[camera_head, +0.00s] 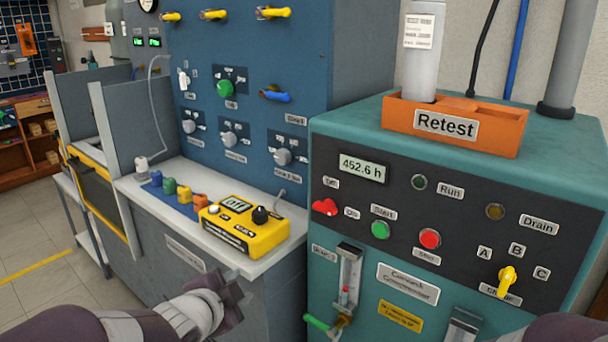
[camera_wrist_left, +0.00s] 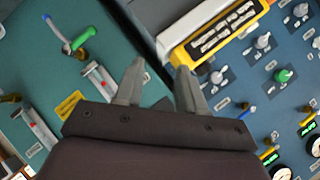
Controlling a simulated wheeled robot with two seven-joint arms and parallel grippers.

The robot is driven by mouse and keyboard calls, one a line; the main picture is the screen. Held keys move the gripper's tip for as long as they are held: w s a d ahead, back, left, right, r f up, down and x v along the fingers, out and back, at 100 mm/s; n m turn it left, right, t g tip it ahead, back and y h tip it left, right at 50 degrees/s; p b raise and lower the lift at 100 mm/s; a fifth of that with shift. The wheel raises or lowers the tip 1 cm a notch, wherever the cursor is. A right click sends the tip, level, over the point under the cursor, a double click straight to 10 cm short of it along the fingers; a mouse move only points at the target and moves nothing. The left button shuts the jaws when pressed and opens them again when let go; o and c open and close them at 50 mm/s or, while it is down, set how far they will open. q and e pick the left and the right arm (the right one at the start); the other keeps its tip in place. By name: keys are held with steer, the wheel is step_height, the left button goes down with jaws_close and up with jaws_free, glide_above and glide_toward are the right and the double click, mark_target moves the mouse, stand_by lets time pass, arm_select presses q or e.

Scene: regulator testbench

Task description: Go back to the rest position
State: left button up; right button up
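My left gripper (camera_head: 238,290) is at the lower middle of the head view, in front of the grey bench and left of the teal compressor cabinet. In the left wrist view its two fingers (camera_wrist_left: 160,70) are apart with nothing between them, so it is open and empty. It appears clear of the bench and the cabinet. My right gripper is out of both views; only a dark piece of my right arm shows at the bottom right of the head view.
The yellow tester (camera_head: 243,226) sits on the bench top near several coloured fittings. The teal cabinet (camera_head: 345,127) carries knobs, buttons and an orange Retest tray (camera_head: 395,117) holding a white labelled cylinder (camera_head: 422,60). The blue panel (camera_head: 300,70) stands behind. Free floor (camera_head: 35,235) shows at left.

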arm_select(q)
steer(key=s+a+f+n+g+y, duration=0.35)
steer(key=s+f+n+g, duration=0.8)
steer(key=s, duration=0.55)
step_height(320, 180, up, 27)
steer(key=n+p, duration=0.1)
steer(key=p, duration=2.8)
steer(key=shift+s+t+h, duration=0.35)
steer(key=shift+s, duration=0.05)
steer(key=shift+d+n, duration=0.1)
steer(key=shift+n, duration=0.15)
